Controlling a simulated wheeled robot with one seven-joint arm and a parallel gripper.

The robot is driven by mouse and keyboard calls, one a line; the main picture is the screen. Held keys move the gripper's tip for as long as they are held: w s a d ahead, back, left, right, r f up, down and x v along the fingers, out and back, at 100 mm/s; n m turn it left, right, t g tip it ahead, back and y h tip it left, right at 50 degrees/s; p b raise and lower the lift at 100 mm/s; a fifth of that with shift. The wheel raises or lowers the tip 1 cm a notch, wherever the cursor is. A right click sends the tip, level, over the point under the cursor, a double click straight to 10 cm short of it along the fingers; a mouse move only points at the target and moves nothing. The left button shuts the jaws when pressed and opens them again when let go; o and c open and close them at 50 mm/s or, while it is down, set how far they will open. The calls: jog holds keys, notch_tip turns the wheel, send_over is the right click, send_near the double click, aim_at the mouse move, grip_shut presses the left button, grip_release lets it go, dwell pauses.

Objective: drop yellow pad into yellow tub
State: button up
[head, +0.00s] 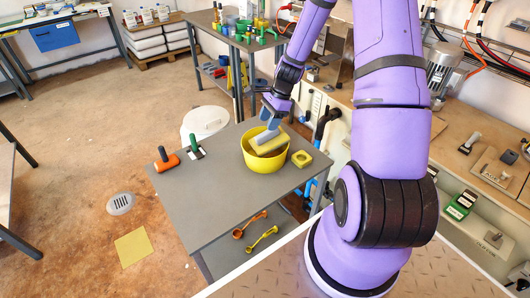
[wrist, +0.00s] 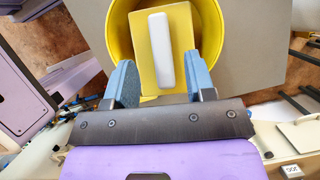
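The yellow tub (head: 262,163) stands on the grey table; its rim also shows in the wrist view (wrist: 118,30). The yellow pad (head: 272,146), with a pale bar along its top, lies tilted inside the tub's mouth, its upper part near the rim. In the wrist view the pad (wrist: 147,75) shows beyond the fingers, over the tub opening. My gripper (head: 270,117) is above the tub and pad. Its blue fingers (wrist: 161,78) are spread wide and appear apart from the pad. The pad's underside and the tub's bottom are hidden.
A yellow block with a hole (head: 301,159) sits right of the tub. Orange (head: 250,225) and yellow (head: 262,239) spoons lie on the lower shelf. The table's front left (head: 205,205) is clear.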

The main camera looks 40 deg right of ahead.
jog(key=shift+r, duration=0.1)
jog(key=v, duration=1)
jog(key=shift+r, duration=0.3)
jog(key=shift+d, duration=0.1)
